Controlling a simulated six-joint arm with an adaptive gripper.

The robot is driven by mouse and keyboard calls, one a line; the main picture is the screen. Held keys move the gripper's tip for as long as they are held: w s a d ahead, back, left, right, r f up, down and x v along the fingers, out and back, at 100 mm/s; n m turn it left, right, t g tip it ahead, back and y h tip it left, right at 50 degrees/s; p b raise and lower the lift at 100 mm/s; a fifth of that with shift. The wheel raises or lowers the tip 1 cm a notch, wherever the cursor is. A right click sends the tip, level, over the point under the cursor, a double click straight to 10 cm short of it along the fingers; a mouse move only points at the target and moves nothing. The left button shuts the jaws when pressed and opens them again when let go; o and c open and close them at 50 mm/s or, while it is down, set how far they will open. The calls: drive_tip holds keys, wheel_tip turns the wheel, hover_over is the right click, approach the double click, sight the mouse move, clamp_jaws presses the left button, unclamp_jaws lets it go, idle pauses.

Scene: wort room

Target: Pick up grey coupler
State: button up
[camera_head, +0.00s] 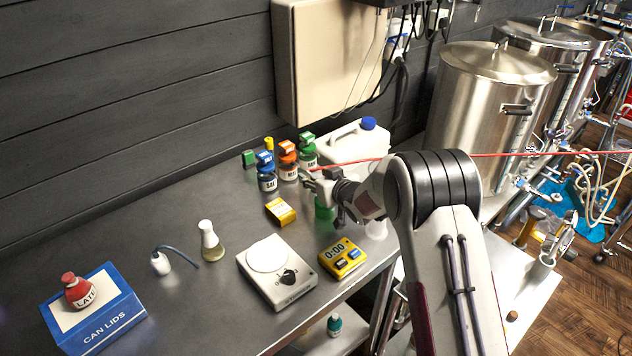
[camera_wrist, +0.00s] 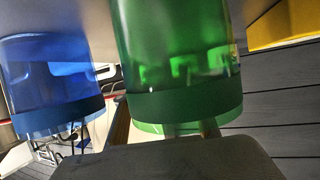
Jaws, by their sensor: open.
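My gripper (camera_head: 316,184) is open above the right part of the dark bench, close to the coloured jars. A green translucent cup (camera_head: 325,212) stands just below it and is partly hidden by it. In the wrist view the green cup (camera_wrist: 180,62) fills the middle, with a blue translucent cup (camera_wrist: 52,85) to its left. Nothing is seen held between the fingers. I cannot pick out a grey coupler with certainty in either view; my arm hides part of the bench.
Blue (camera_head: 267,178), orange (camera_head: 288,165) and green (camera_head: 307,150) jars and a white jug (camera_head: 350,145) stand behind my gripper. A yellow box (camera_head: 280,211), yellow timer (camera_head: 343,257), white scale (camera_head: 278,282) and flask (camera_head: 211,243) lie nearer.

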sight(316, 174)
clamp_jaws()
drive_tip(key=shift+r, duration=0.1)
drive_tip(key=shift+r, duration=4.9)
